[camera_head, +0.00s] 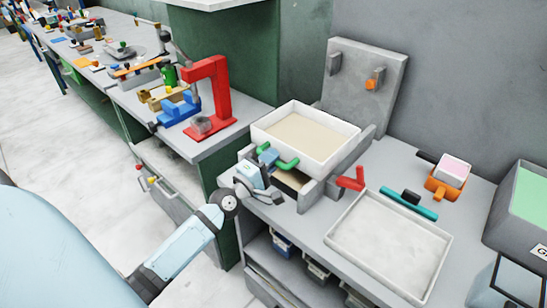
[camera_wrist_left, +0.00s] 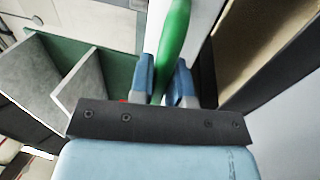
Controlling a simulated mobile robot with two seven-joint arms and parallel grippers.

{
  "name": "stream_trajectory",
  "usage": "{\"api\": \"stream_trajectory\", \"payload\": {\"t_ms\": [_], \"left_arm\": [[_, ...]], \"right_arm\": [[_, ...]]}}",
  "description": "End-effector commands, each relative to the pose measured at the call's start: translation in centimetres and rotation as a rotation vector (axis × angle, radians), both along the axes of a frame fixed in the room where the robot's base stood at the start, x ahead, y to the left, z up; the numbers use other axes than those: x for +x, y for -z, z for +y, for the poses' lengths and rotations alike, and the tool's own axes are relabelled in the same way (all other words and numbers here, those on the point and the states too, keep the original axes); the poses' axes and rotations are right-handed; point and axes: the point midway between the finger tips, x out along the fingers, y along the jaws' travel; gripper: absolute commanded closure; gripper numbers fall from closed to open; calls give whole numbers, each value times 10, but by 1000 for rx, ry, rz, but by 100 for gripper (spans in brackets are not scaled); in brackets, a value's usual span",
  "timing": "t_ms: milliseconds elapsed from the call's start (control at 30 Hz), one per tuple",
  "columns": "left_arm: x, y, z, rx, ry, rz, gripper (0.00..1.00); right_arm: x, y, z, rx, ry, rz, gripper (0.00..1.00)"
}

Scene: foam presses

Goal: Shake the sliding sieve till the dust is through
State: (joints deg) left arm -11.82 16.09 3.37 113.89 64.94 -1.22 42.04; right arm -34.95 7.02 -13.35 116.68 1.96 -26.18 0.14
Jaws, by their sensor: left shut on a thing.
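The sieve is a white square-walled box (camera_head: 338,154) with a beige layer inside, seated on a grey stand (camera_head: 312,192) on the bench. A green handle (camera_head: 287,163) sticks out of its front left side; it also shows in the left wrist view (camera_wrist_left: 174,35). My left gripper (camera_head: 266,157) is shut on this handle, its blue fingers (camera_wrist_left: 161,85) on either side of it. Under the sieve, a beige surface (camera_head: 292,180) shows in the stand's gap. Whether dust is falling cannot be told. My right gripper is not in view.
A shallow white tray (camera_head: 345,258) lies right of the stand, with a red piece (camera_head: 351,179) and a teal bar (camera_head: 408,204) close by. An upright grey panel (camera_head: 352,100) stands behind. A red press (camera_head: 220,95) stands on the left bench. Bins sit below.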

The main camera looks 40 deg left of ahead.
Motion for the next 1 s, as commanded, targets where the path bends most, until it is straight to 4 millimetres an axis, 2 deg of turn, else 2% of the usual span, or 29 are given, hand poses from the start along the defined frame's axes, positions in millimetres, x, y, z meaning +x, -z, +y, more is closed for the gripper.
{"api": "stream_trajectory", "payload": {"t_ms": [33, 67, 133, 167, 433, 567, 667, 1000], "left_arm": [[0, 0, 0, 0, 0, 0, 100], [0, 0, 0, 0, 0, 0, 77], [0, 0, 0, 0, 0, -1, 60], [0, 0, 0, 0, 0, -1, 59], [-1, 0, 0, 0, 0, 0, 59], [-10, 3, 1, 1, 1, 1, 59], [-26, 8, 2, 3, 2, 3, 59], [-97, 23, 7, 4, 2, 4, 59]], "right_arm": [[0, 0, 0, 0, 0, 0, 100], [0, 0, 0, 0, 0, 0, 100], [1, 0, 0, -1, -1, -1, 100], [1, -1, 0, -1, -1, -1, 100], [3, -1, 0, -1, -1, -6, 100], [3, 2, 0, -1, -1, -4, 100], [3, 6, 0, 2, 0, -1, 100], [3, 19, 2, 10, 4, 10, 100]]}}
